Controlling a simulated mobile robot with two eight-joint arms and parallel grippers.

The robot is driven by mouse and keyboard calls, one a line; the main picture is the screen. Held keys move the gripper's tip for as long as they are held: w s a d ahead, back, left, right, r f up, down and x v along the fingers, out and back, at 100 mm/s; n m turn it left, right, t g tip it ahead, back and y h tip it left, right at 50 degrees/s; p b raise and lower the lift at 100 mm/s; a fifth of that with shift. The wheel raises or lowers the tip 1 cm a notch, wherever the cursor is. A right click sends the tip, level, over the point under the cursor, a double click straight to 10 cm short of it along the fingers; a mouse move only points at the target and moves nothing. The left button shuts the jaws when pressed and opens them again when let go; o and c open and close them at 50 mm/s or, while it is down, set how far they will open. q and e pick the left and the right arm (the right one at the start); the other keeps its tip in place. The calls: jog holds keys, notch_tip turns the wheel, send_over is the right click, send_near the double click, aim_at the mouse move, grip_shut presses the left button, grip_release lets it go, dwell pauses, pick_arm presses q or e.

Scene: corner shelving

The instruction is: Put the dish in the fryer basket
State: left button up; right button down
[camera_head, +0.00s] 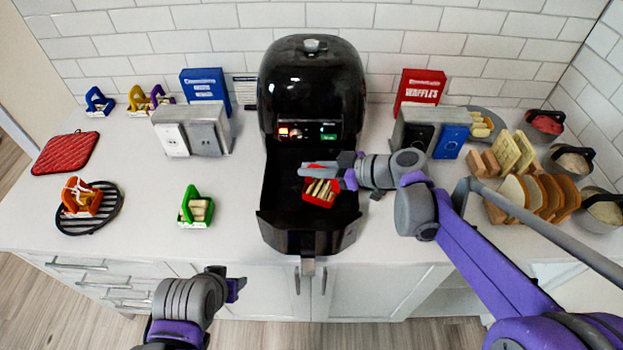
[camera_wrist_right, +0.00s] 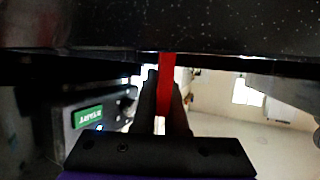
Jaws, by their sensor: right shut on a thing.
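A black air fryer (camera_head: 312,85) stands against the wall with its basket (camera_head: 280,215) pulled out toward me. A red dish (camera_head: 333,194) holding several pale sticks is within the basket's outline. I cannot tell whether it touches the basket floor. My right gripper (camera_head: 328,171) reaches in from the right and is shut on the dish's red handle. The red handle (camera_wrist_right: 167,85) shows between the dark fingers in the right wrist view. My left gripper (camera_head: 237,288) is low, in front of the counter, away from the dish; its jaws are too unclear to read.
A green dish (camera_head: 194,208) with food stands left of the basket. An orange dish (camera_head: 80,198) sits on a black round rack. Toasters (camera_head: 190,133), bread racks (camera_head: 540,197) and bowls (camera_head: 605,208) fill both sides. The counter between green dish and basket is clear.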

aim_at(312, 182)
jog(key=shift+w+f, duration=0.1)
jog(key=shift+f, duration=1.55)
jog(key=shift+f, duration=0.15)
jog(key=c, duration=1)
grip_release()
jog(key=shift+o, duration=0.2)
jog(key=shift+r, duration=0.2)
jog(key=v, duration=1.2)
